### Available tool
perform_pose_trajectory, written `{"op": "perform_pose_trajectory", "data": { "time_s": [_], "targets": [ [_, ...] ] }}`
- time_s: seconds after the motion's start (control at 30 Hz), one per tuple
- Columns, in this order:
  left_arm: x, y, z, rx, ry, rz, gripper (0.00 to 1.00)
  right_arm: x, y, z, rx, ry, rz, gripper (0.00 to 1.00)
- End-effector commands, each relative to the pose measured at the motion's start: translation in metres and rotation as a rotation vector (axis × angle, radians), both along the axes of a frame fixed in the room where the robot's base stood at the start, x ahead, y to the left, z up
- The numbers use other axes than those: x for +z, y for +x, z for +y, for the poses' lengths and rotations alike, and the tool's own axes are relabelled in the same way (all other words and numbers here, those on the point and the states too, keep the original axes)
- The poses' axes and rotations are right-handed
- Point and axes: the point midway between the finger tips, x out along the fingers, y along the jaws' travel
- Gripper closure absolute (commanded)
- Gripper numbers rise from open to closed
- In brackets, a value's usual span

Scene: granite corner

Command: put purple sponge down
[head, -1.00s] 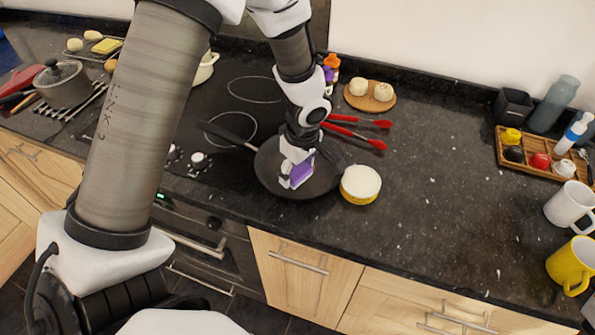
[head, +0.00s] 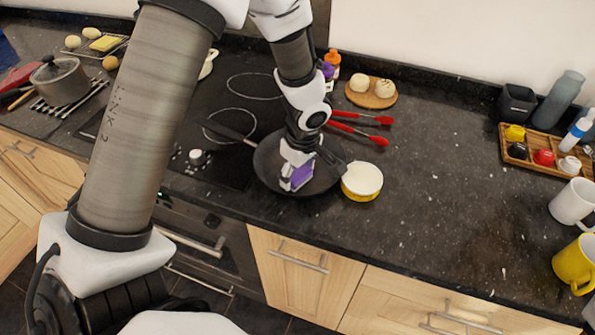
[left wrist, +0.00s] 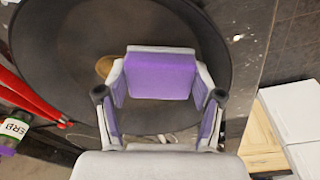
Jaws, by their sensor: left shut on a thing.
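The purple sponge (head: 301,176) is held in my left gripper (head: 299,172), over the dark frying pan (head: 268,168) by the hob. In the left wrist view the sponge (left wrist: 160,75) sits between the white-edged fingers of the gripper (left wrist: 160,98), with the pan (left wrist: 50,45) behind it. The gripper is shut on the sponge. Whether the sponge touches the pan's bottom I cannot tell. My right gripper is not in view.
A round yellow-sided tub with a white top (head: 362,181) stands close to the pan's right side. Red-tipped tongs (head: 360,130) lie behind it. A round board with two pale balls (head: 371,92) is at the back. The counter to the right is mostly clear up to the mugs (head: 573,204).

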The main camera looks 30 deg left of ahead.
Motion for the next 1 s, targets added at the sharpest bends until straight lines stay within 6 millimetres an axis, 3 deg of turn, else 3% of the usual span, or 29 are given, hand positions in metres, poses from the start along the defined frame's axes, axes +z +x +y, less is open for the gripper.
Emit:
{"op": "perform_pose_trajectory", "data": {
  "time_s": [0.33, 0.47, 0.57, 1.0],
  "targets": [
    [0.001, 0.000, 0.000, 0.000, 0.000, 0.001, 0.23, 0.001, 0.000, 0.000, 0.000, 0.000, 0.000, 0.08],
    [0.008, 0.000, 0.000, 0.001, 0.000, 0.001, 0.23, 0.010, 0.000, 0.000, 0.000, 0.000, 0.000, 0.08],
    [0.022, 0.000, 0.000, 0.001, -0.001, 0.001, 0.23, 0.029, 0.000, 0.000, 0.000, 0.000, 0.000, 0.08],
    [0.121, -0.005, -0.014, 0.000, 0.000, -0.004, 0.23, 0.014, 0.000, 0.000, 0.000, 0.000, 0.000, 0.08]
  ]
}}
